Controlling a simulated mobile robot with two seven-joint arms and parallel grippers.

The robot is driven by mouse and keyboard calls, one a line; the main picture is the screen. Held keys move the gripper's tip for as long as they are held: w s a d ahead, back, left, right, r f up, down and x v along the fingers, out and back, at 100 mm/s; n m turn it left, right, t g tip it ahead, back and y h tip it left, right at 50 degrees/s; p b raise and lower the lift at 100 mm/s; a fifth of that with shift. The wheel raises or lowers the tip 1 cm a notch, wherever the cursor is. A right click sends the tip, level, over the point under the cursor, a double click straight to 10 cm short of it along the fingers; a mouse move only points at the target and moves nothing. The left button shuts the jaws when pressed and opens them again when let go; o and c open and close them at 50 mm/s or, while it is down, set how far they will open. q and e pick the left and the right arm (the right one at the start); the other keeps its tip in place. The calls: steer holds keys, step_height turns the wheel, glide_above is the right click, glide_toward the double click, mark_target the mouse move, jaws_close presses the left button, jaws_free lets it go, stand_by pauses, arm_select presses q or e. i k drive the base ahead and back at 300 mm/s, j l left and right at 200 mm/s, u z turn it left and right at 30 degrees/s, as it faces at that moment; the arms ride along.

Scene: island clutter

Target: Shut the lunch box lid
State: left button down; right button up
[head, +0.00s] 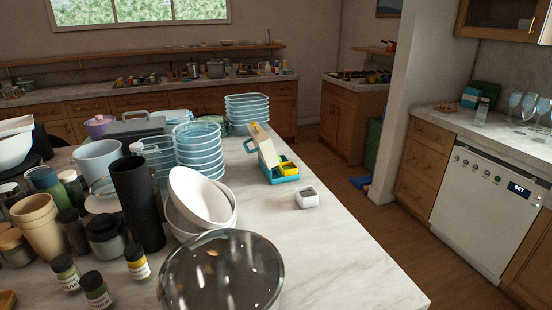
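The lunch box (284,178) stands on the island near its right edge, in the middle of the head view. It has a blue base with yellow parts inside. Its cream and yellow lid (265,147) stands up, open, on the box's left side, with a blue handle or latch (249,145) sticking out to the left. Neither of my grippers shows in the head view, so I cannot see their state or where they are relative to the box.
A small white container (307,198) sits just in front of the box. Jars and cups crowd the left. The island top (345,258) is clear at front right.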

mark_target(263, 144)
steer(key=l+z, duration=0.25)
steer(key=z, duration=0.15)
steer(key=l+z, duration=0.25)
steer(key=z, duration=0.15)
steer(key=l+z, duration=0.25)
steer(key=z, duration=0.15)
steer(key=i+l+z, duration=0.15)
steer(key=i+l, duration=0.4)
steer(key=i+l+z, duration=0.15)
steer(key=i+l, duration=0.3)
steer(key=i, duration=0.3)
steer(key=i+j+u, duration=0.1)
steer(key=i+u, duration=0.9)
steer(key=i+l+u, duration=0.2)
steer(key=u, duration=0.25)
steer(key=i+j+u, duration=0.15)
steer(key=i+u, duration=0.5)
steer(key=u, duration=0.2)
steer(key=i+l+u, duration=0.1)
steer(key=i+u, duration=0.3)
steer(key=i+l+u, duration=0.2)
steer(key=u, duration=0.25)
steer(key=i, duration=0.1)
